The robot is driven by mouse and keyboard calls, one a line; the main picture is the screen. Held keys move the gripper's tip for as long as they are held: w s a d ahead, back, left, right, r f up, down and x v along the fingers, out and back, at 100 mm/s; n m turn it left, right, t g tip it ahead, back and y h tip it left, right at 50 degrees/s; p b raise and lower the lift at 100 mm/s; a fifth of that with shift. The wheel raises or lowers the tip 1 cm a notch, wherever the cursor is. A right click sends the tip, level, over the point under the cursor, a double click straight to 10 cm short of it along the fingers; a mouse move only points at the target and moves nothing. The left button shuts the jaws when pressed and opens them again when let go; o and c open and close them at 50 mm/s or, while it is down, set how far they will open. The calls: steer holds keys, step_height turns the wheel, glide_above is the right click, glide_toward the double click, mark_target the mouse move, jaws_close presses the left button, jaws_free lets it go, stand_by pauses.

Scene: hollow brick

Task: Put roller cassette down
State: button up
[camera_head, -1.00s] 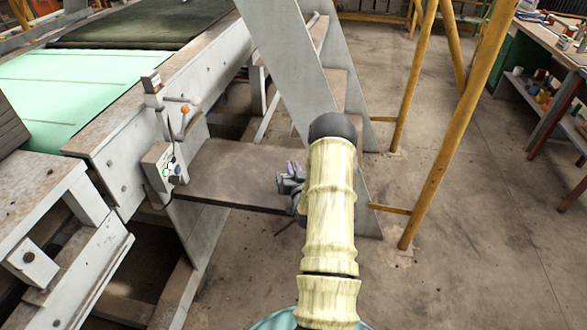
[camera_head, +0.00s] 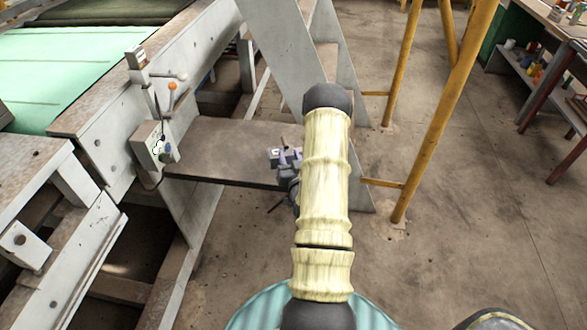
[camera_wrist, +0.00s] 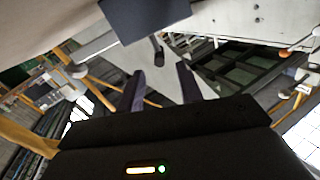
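My gripper (camera_head: 288,155) is partly hidden behind my pale arm in the head view, beside the right end of a brown step. In the wrist view its two dark fingers (camera_wrist: 161,80) stand apart, with no object seen gripped between them. A dark blue-grey block (camera_wrist: 146,18) shows beyond the fingertips, with a short dark piece (camera_wrist: 158,52) below it. I cannot tell whether either is the roller cassette. I cannot pick out the roller cassette for sure in either view.
The brown step (camera_head: 222,150) joins the grey machine frame. A control box (camera_head: 154,146) with levers is left of it. Yellow posts (camera_head: 446,115) stand to the right. A workbench (camera_head: 545,45) is at the far right. The concrete floor (camera_head: 455,240) is open between.

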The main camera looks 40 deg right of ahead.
steer(key=v, duration=0.5)
steer(key=shift+b, duration=0.3)
steer(key=w+a+r+n+g+y, duration=0.2)
steer(key=w+a+n+g+y, duration=0.1)
steer(key=a, duration=0.4)
steer(key=w+a+r+n+g+y, duration=0.2)
steer(key=w+a+y, duration=0.1)
steer(key=a, duration=0.3)
steer(key=s+a+r+n+g+y, duration=0.1)
steer(key=s+a+r+g, duration=0.3)
steer(key=s+a, duration=0.4)
steer(key=s+a+r+n+g+y, duration=0.1)
steer(key=s+a+r+g, duration=0.2)
steer(key=s+a, duration=0.5)
steer(key=shift+s+a+r+n+g, duration=0.15)
steer(key=shift+s+r+n+g, duration=0.2)
steer(key=shift+g, duration=0.35)
steer(key=shift+w, duration=0.1)
